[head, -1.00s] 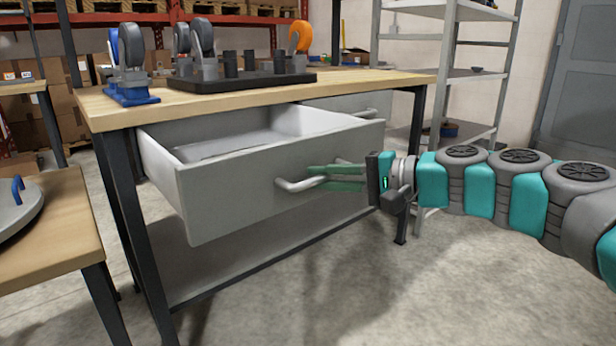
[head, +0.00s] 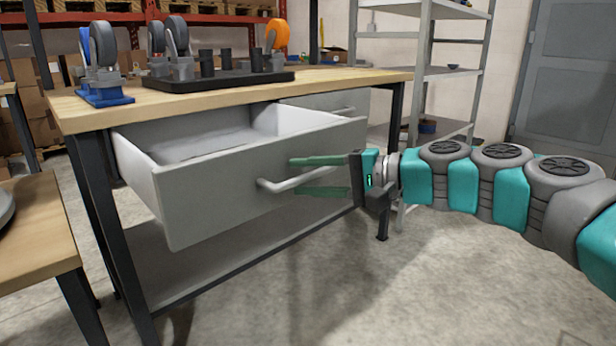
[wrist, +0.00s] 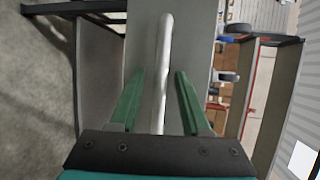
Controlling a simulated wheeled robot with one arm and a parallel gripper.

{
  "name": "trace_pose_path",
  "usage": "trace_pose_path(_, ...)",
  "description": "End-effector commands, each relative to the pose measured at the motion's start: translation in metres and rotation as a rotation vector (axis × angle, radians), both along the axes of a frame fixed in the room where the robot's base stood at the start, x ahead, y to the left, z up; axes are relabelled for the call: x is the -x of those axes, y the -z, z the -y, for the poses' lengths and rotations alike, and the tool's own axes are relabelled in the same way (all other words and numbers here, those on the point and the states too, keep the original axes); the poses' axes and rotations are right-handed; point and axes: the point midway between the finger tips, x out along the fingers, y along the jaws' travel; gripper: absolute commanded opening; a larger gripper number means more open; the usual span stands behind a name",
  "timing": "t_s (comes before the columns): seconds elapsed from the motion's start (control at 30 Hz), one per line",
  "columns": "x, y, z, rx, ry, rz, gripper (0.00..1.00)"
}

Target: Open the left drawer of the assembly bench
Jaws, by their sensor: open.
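The left drawer (head: 225,195) of the assembly bench (head: 230,95) is pulled well out, with its inside visible from above. Its bar handle (head: 300,181) runs across the drawer front. My gripper (head: 294,177) is open, with one green finger above the handle and one below it. In the wrist view the handle (wrist: 162,75) lies between the two spread fingers (wrist: 155,85), with a gap on each side. A second drawer (head: 335,102) to the right is closed or nearly so, partly hidden behind the left drawer.
On the bench top stand a blue caster fixture (head: 104,90) and a black tray (head: 220,80) with casters and dark cylinders. A side table (head: 30,235) is at the left. A grey shelf rack (head: 455,75) stands behind right. The floor in front is clear.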

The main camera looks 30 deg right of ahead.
Motion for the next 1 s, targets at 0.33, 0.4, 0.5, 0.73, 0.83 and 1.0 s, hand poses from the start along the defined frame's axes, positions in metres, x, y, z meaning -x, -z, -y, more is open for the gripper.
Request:
trace_pose_path(0.33,0.023,-0.005,0.021,0.000,0.004,0.000,0.47)
trace_pose_path(0.4,0.031,-0.008,0.029,0.000,0.006,0.002,0.47)
trace_pose_path(0.5,0.043,-0.011,0.039,0.001,0.004,0.002,0.47)
trace_pose_path(0.73,0.057,-0.014,0.050,0.000,0.001,0.001,0.47)
trace_pose_path(0.83,0.058,-0.014,0.050,0.000,0.000,0.000,0.47)
trace_pose_path(1.0,0.058,-0.014,0.050,0.000,0.000,0.000,0.47)
